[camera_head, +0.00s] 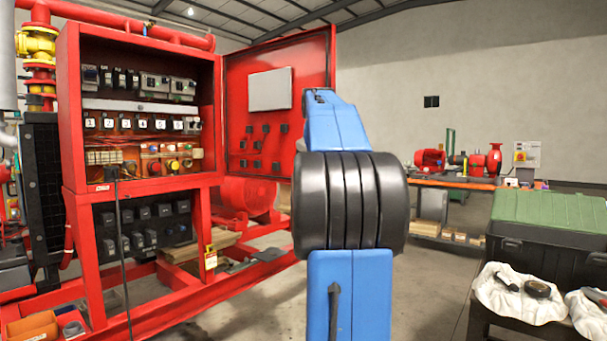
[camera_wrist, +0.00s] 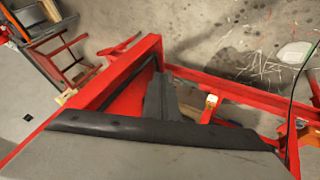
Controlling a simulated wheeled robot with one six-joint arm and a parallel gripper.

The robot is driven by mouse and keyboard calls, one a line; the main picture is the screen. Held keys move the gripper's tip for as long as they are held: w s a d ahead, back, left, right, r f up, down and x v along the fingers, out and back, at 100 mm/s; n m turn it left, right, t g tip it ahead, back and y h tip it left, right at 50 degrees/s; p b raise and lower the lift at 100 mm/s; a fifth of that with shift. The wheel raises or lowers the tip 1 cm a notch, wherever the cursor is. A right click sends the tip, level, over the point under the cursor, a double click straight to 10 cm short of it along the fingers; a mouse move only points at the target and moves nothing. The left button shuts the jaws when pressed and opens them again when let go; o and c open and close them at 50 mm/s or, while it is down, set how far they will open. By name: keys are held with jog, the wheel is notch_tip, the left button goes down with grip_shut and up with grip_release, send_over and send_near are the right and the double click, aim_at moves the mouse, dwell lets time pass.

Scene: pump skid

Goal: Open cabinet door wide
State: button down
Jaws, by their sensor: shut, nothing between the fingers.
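The red cabinet (camera_head: 68,120) stands at the left in the head view with its front open, showing rows of switches, breakers and wiring. Its red door (camera_head: 240,100) stands swung well out to the right, inner face showing, with a pale plate and several dark buttons. My blue and black arm covers the door's right lower part and hides my gripper in that view. In the wrist view my gripper (camera_wrist: 163,98) shows as grey fingers, shut and empty, close to a red panel edge (camera_wrist: 115,75) that seems to be the door. I cannot tell whether they touch.
The red skid frame (camera_head: 160,318) runs low under the cabinet. A dark bin with a green lid (camera_head: 550,210) and a table with white cloths (camera_head: 510,295) stand at the right. A workbench (camera_head: 450,181) with red pumps is behind. Concrete floor between is partly clear.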

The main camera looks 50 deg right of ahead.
jog(key=w+d, duration=0.1)
jog(key=d, duration=0.9)
jog(key=shift+w+d, duration=0.15)
jog(key=shift+d, duration=0.15)
